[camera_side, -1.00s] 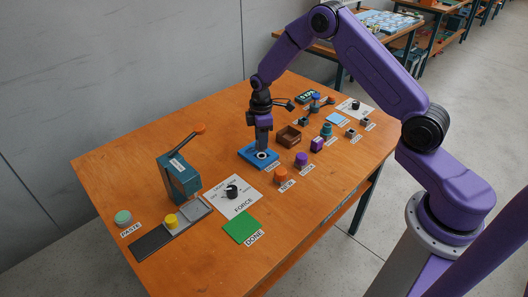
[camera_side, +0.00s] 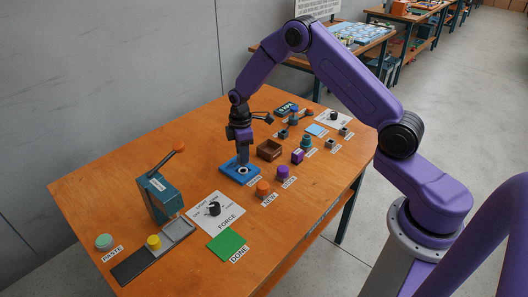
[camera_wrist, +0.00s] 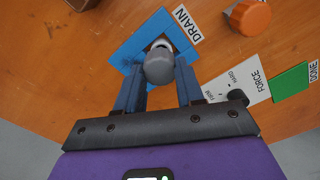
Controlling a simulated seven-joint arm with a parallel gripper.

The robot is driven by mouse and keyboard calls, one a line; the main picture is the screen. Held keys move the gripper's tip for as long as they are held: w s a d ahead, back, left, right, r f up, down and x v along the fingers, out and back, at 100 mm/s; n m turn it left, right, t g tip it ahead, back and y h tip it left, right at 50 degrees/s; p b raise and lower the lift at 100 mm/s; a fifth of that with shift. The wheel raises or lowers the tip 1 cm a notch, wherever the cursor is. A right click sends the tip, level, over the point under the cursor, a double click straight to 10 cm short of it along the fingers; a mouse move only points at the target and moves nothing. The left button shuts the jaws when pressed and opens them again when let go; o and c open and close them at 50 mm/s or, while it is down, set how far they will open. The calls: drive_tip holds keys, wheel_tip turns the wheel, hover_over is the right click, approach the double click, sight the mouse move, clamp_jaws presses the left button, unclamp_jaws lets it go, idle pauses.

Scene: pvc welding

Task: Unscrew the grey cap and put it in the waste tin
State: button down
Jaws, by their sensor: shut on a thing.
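My gripper (camera_side: 243,160) points down over the blue DRAIN pad (camera_side: 232,175). In the wrist view, its two fingers (camera_wrist: 159,88) are shut on the rounded grey cap (camera_wrist: 158,68). A pale ring with a dark middle (camera_wrist: 161,44) shows just past the cap on the blue pad (camera_wrist: 124,54). I cannot tell whether the cap still touches that fitting or sits just above it. In the side view the fingers hide the cap. A brown open-topped box (camera_side: 269,150), possibly the waste tin, stands right of the pad; its edge shows in the wrist view (camera_wrist: 78,3).
An orange cap (camera_side: 263,188) by the NEW label and a purple cap (camera_side: 283,172) stand right of the pad. Nearer are the FORCE dial (camera_side: 214,208), the green DONE pad (camera_side: 227,244) and a teal lever press (camera_side: 163,197). Several small items stand at the far right.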

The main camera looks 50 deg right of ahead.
drive_tip(key=d+r, duration=0.5)
drive_tip(key=d, duration=0.8)
drive_tip(key=shift+d+f, duration=0.15)
drive_tip(key=shift+f, duration=1.15)
drive_tip(key=shift+d+f, duration=0.1)
drive_tip(key=shift+f, duration=1.15)
drive_tip(key=c, duration=0.6)
unclamp_jaws()
drive_tip(key=shift+r, duration=0.1)
drive_tip(key=shift+r, duration=3.4)
